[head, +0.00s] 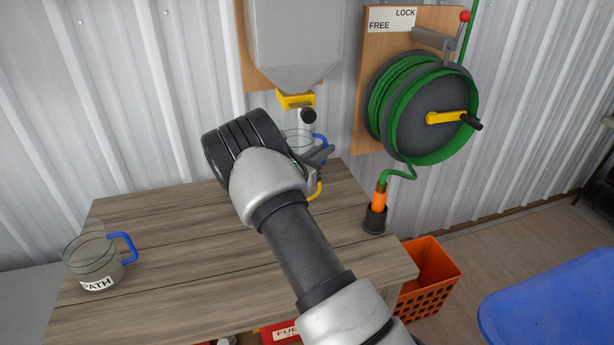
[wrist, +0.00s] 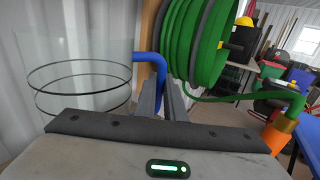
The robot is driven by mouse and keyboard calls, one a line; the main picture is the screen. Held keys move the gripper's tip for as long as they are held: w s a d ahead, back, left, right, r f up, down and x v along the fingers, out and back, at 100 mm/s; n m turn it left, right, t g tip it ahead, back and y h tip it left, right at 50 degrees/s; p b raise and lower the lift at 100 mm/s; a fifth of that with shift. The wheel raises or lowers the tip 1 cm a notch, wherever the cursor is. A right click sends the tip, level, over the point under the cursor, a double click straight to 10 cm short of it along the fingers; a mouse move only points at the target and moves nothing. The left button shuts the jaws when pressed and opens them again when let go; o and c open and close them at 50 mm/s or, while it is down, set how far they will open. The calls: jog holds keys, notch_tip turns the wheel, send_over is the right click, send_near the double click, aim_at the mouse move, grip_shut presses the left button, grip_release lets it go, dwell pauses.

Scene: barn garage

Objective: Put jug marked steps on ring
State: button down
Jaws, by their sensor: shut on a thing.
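A clear jug (head: 297,132) with a blue handle is under the hopper at the back of the bench, partly hidden by my arm. Its label is out of sight. My gripper (head: 322,157) is shut on its blue handle. In the wrist view, the jug's clear body (wrist: 80,88) is left of my gripper (wrist: 163,98), and the handle (wrist: 150,60) runs in between the fingers. A yellow ring (head: 316,191) shows in part on the bench below the jug. I cannot tell whether the jug touches it. Another clear jug (head: 97,258), marked PATH, stands at the bench's left.
A grey hopper (head: 295,40) with a yellow outlet (head: 296,100) hangs above the jug. A green hose reel (head: 425,110) is at right, its orange nozzle (head: 378,200) in a dark holder. The wooden bench (head: 160,230) is clear between the jugs. An orange crate (head: 432,280) stands right.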

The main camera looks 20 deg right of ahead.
notch_tip(320, 180, down, 8)
jog(key=shift+r+b, duration=0.1)
jog(key=shift+b, duration=0.45)
jog(key=shift+f, duration=0.25)
jog(key=c, duration=1.8)
grip_release()
jog(key=shift+c, duration=0.2)
